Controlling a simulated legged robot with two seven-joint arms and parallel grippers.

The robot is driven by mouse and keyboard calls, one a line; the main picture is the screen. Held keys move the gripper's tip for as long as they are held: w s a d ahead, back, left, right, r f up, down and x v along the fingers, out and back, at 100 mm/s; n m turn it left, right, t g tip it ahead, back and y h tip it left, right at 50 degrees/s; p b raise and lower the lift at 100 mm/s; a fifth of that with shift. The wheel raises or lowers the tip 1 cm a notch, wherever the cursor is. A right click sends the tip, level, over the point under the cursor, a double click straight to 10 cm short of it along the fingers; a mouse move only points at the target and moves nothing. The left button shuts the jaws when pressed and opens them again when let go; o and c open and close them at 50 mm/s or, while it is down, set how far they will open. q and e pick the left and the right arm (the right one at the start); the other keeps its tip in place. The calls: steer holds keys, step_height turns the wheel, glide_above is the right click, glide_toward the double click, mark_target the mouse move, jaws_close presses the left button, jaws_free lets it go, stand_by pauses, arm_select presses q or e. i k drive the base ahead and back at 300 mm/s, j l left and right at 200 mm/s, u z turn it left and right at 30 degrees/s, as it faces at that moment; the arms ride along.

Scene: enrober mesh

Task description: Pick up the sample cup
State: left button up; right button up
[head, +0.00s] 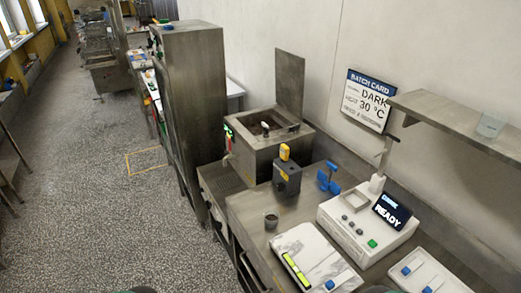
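A small dark grey cup (271,222) stands upright on the steel counter (250,212), left of the marble-look board. A pale translucent cup (490,127) sits on the wall shelf at the right. I cannot tell from the picture alone which of the two is the sample cup. Neither of my grippers is in view, and nothing is seen touching either cup.
A white instrument (345,233) reading READY stands right of the marble-look board (312,262). A dark block with a yellow top (286,178) and a blue tool (327,178) stand behind. An open-lidded steel tank (262,150) is farther back. Floor at left is clear.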

mark_target(271, 217)
steer(key=i, duration=0.15)
steer(key=i+j, duration=1.45)
steer(key=j, duration=0.25)
steer(key=i+j+z, duration=0.55)
steer(key=j+z, duration=0.15)
steer(key=j, duration=0.2)
steer(key=i+j+z, duration=0.1)
steer(key=j+z, duration=0.15)
steer(key=i+j+z, duration=0.2)
steer(key=j, duration=0.25)
steer(key=j+z, duration=0.25)
steer(key=j, duration=0.15)
steer(key=z, duration=1.3)
steer(key=k+l, duration=0.05)
